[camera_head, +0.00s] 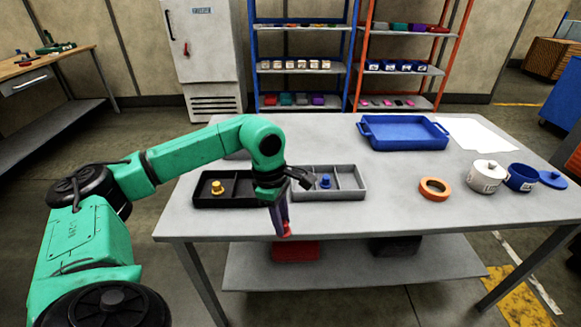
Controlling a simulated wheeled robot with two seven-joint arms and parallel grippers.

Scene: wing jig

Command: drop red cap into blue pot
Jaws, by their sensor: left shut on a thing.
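My left gripper (284,222) points down at the table's front edge, in front of the two divided trays. It is shut on a small red piece, which I take as the red cap (287,232); the fingers partly hide it. The blue pot (519,178) stands open at the right end of the table, well to the right of the gripper. Its blue lid (553,179) seems to lie beside it on the right. My right gripper is not in view.
A black tray (205,203) holds a yellow piece (217,188). A grey tray (350,192) holds a blue piece (325,181). A blue tray (405,145) is farther back.

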